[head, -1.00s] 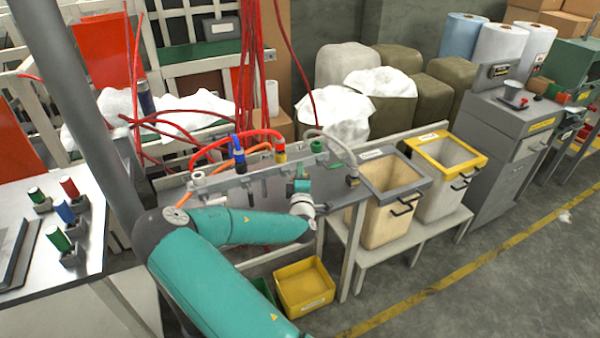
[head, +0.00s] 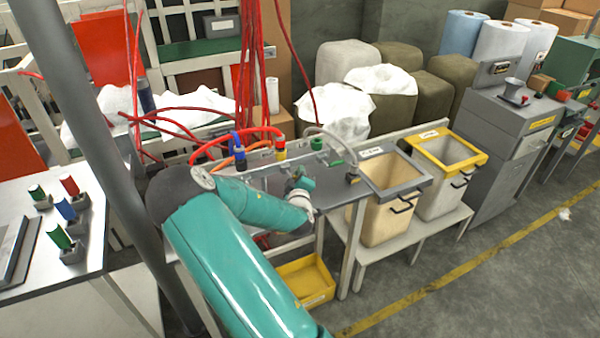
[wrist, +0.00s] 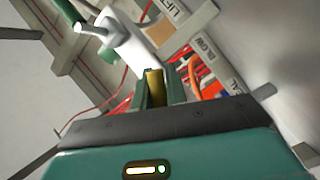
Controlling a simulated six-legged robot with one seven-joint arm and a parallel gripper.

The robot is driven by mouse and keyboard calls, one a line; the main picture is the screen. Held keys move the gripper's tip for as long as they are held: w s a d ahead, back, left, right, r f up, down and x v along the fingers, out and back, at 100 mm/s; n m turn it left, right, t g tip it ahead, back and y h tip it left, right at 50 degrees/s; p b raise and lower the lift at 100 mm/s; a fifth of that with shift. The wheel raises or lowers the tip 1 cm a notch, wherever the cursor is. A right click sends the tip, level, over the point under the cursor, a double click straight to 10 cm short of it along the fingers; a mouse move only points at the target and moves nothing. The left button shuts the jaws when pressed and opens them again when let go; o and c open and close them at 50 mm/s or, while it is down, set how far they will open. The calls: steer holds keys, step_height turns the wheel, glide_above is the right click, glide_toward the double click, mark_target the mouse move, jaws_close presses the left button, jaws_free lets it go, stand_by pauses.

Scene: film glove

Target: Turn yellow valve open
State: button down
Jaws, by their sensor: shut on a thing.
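In the wrist view, a yellow valve handle (wrist: 154,86) stands between the two dark green fingers of my gripper (wrist: 155,90), which are shut on it. A white fitting with a silver pin (wrist: 125,35) is just beyond the fingers. In the head view, my wrist reaches the front of the grey hose bench, and my arm hides the fingers and the held handle.
A yellow bin (head: 318,298) sits low under the bench, partly behind my arm. A grey-rimmed bin (head: 377,192) and a yellow-rimmed bin (head: 478,158) stand right of the bench. Red hoses hang at the back.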

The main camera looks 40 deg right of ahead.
steer(key=m+y, duration=0.1)
steer(key=a+f+m, duration=0.1)
steer(key=m, duration=0.1)
steer(key=m+g+y, duration=0.1)
steer(key=m, duration=0.1)
steer(key=shift+w+a+f+y, duration=0.15)
steer(key=shift+w+f+y, duration=0.05)
steer(key=shift+f+y, duration=0.1)
steer(key=m+y, duration=0.1)
steer(key=a+m, duration=0.1)
steer(key=a+m+y, duration=0.1)
steer(key=shift+w+f+m+y, duration=0.3)
steer(key=shift+f+m, duration=0.05)
steer(key=shift+m, duration=0.05)
stand_by(0.3)
steer(key=c, duration=1.4)
jaws_free()
steer(key=v, duration=1.3)
steer(key=shift+s+r, duration=0.3)
steer(key=shift+s, duration=0.05)
steer(key=shift+a, duration=0.15)
